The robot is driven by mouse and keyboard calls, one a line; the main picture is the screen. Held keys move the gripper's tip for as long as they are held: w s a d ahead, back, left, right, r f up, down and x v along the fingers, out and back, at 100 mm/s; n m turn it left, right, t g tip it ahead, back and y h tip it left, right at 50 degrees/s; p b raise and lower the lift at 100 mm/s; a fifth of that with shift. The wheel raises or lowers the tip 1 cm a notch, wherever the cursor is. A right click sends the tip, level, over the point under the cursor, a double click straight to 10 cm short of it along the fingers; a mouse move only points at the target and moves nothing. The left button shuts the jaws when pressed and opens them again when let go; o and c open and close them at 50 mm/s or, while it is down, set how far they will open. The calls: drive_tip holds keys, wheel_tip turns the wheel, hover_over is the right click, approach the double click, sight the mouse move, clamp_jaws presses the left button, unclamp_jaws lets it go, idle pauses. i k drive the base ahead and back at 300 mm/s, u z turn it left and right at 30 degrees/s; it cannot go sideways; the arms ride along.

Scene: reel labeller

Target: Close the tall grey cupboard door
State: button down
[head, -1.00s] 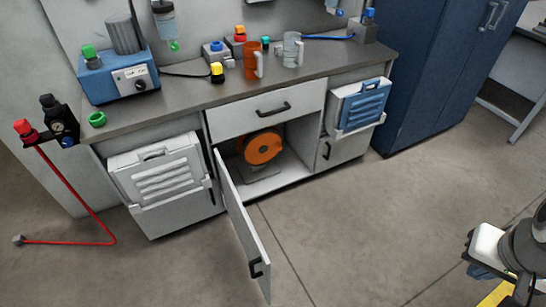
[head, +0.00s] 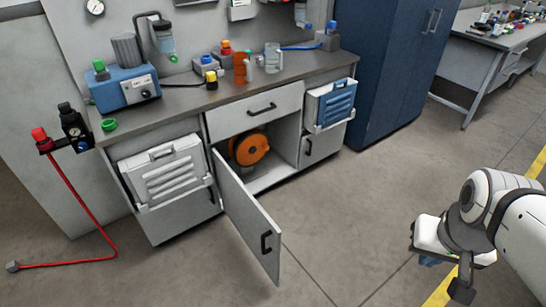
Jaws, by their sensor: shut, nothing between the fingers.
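The grey cupboard door (head: 246,213) stands wide open below the workbench. It is hinged at the left side of the opening and swings out over the floor, with a black handle (head: 266,243) near its free edge. This is a low under-bench door. The open grey compartment (head: 284,171) holds an orange reel (head: 250,149). My gripper (head: 460,292) is at the lower right, dark and small, shut and empty. It is well to the right of the door, with clear floor between, and touches nothing visible.
A closed drawer (head: 256,110) is above the opening. A white louvred bin (head: 165,178) and a blue louvred bin (head: 333,103) flank it. A tall blue cabinet (head: 385,65) stands shut at the back right. A red hose (head: 92,218) lies left. The floor ahead is free.

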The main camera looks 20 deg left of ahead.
sight(262, 237)
drive_tip(key=u, duration=1.4)
drive_tip(key=i, duration=1)
drive_tip(key=k, duration=1.3)
drive_tip(key=z, duration=0.35)
drive_tip(key=i, duration=0.5)
drive_tip(key=z, duration=0.6)
drive_tip(key=i, duration=0.85)
drive_tip(key=u, duration=0.35)
